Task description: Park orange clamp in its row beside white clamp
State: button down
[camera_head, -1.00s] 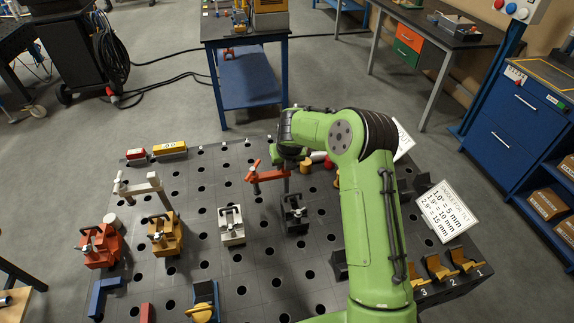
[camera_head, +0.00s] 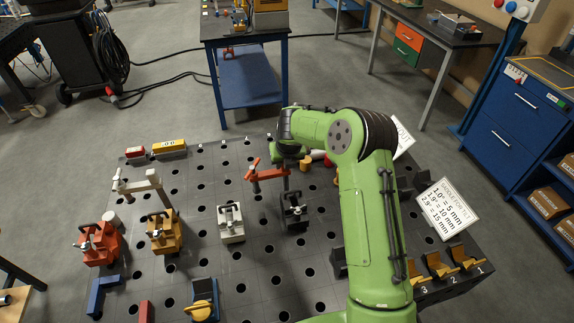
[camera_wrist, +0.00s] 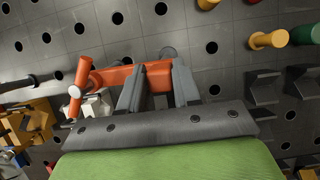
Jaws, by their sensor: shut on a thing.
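The orange clamp (camera_head: 267,173) is over the back middle of the perforated table, to the right of the white clamp. In the wrist view its orange bar (camera_wrist: 115,77) lies between my two grey fingers, with its handle end sticking out to the left. My gripper (camera_wrist: 158,88) is shut on this bar. In the head view my arm's wrist hides most of the gripper. The white clamp (camera_head: 140,187) stands at the left of the table. I cannot tell whether the orange clamp's lower end touches the table.
A white vise (camera_head: 230,223) and a black vise (camera_head: 293,211) stand in front of the orange clamp. An orange vise (camera_head: 97,245) and a yellow vise (camera_head: 163,232) stand near the white clamp. Open holes lie between the two clamps. A sign (camera_head: 447,209) stands at right.

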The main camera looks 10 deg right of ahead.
jog(key=shift+f+b, duration=0.65)
jog(key=shift+b, duration=0.1)
dwell(0.6)
jog(key=shift+a, duration=0.25)
jog(key=c, duration=0.7)
grip_release()
jog(key=shift+a, duration=0.1)
jog(key=shift+c, duration=0.2)
jog(key=shift+d, duration=0.2)
